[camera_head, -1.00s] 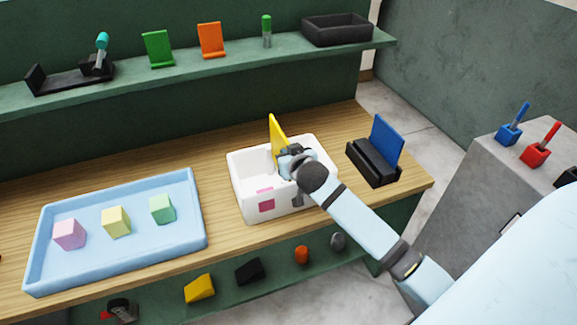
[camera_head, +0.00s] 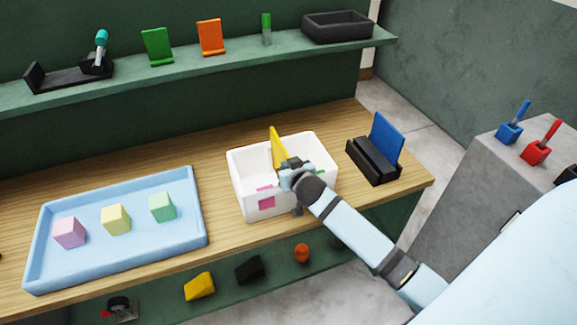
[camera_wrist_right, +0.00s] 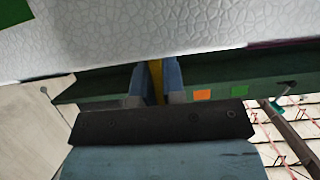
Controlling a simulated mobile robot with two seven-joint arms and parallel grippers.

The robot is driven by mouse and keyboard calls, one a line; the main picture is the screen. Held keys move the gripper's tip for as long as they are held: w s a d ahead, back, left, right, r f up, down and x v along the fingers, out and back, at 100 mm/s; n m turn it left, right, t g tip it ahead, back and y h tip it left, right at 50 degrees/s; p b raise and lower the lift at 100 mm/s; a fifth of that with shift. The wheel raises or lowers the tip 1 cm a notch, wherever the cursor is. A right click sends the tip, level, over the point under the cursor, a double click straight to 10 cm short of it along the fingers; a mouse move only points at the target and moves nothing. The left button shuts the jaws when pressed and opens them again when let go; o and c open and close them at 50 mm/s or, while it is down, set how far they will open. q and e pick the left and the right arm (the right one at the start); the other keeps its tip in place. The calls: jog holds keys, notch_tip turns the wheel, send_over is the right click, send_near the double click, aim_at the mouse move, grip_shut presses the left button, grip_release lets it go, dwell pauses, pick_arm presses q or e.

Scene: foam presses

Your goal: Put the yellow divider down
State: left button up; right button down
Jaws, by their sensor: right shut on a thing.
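The yellow divider (camera_head: 277,146) stands roughly upright in the white box (camera_head: 246,179), its upper part rising above the rim. My right gripper (camera_head: 285,171) is shut on the yellow divider, over the box. In the right wrist view the yellow divider (camera_wrist_right: 156,80) is a narrow strip between my two fingers (camera_wrist_right: 155,85). The white box (camera_wrist_right: 150,35) fills the top of that view. The divider's lower edge is hidden by the box and my gripper, so I cannot tell whether it touches the floor. My left gripper is not in view.
A blue tray (camera_head: 38,275) with three pastel blocks lies left of the box. A black holder with a blue panel (camera_head: 386,138) stands at the right. A shelf (camera_head: 215,65) with several items runs behind. Bare wooden table lies between tray and box.

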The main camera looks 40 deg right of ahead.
jog(key=c, duration=1.2)
grip_release()
jog(key=shift+f, duration=0.1)
jog(key=r+b+v, duration=0.1)
jog(key=v, duration=1.1)
jog(key=s+a+f+n+g+y, duration=0.1)
jog(key=s+a+f+n+y, duration=0.1)
jog(key=s+a+f, duration=0.5)
jog(key=s+a+f+n+g+y, duration=0.1)
jog(key=s+a+f+n+y, duration=0.2)
jog(key=s+a+f, duration=0.4)
notch_tip(320, 180, down, 5)
jog(key=shift+s+a+f+n+y, duration=0.25)
jog(key=shift+s+y, duration=0.35)
jog(key=shift+s, duration=0.6)
jog(key=shift+r, duration=0.2)
